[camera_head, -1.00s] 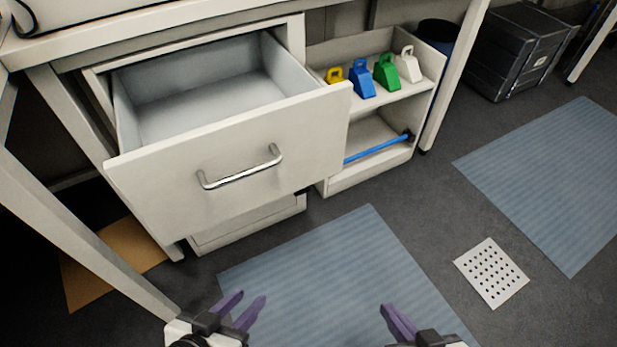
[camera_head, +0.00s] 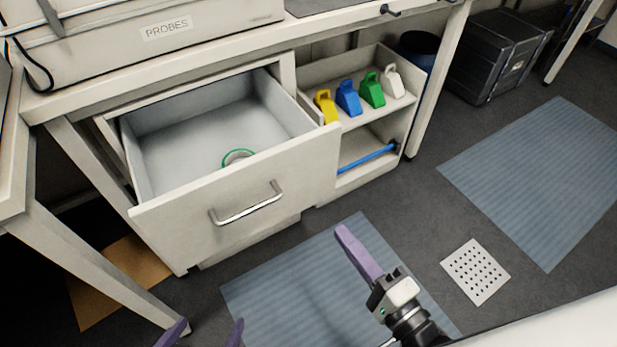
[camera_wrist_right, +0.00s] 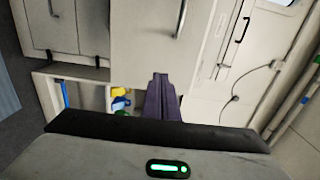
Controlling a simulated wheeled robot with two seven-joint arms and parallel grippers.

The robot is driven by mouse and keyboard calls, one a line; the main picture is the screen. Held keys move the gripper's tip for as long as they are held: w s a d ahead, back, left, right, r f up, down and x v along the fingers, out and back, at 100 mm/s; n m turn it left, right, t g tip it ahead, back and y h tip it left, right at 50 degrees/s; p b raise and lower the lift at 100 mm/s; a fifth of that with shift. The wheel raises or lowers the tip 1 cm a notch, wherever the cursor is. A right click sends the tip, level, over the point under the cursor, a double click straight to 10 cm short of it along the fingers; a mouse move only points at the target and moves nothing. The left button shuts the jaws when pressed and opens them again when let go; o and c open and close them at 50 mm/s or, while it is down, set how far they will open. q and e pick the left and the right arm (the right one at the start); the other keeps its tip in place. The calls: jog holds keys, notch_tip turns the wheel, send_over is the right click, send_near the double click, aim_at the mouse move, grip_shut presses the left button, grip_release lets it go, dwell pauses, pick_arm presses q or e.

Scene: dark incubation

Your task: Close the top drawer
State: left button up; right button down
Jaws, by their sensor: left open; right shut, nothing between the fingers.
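The top drawer (camera_head: 245,190) is pulled far out of its cabinet under the bench, with a silver bar handle (camera_head: 247,204) on its front. A round item with a green rim (camera_head: 237,157) lies inside it. My right gripper (camera_head: 347,238) is shut and empty, in front of the drawer front, to the right of and below the handle, apart from it. It also shows in the right wrist view (camera_wrist_right: 160,82). My left gripper (camera_head: 205,333) is open at the bottom edge of the head view, below the drawer; only its purple fingertips show.
An open shelf (camera_head: 345,178) right of the drawer holds yellow, blue, green and white pieces. A bench leg (camera_head: 95,275) stands at left. A blue mat (camera_head: 285,290) and a perforated plate (camera_head: 475,271) lie on the floor. A black case (camera_head: 497,55) stands at back right.

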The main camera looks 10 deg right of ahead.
aim_at(301, 178)
jog(key=b+x, duration=0.1)
jog(key=x, duration=1.2)
jog(key=shift+w+a, duration=0.1)
jog(key=shift+w, duration=0.2)
jog(key=shift+w, duration=0.1)
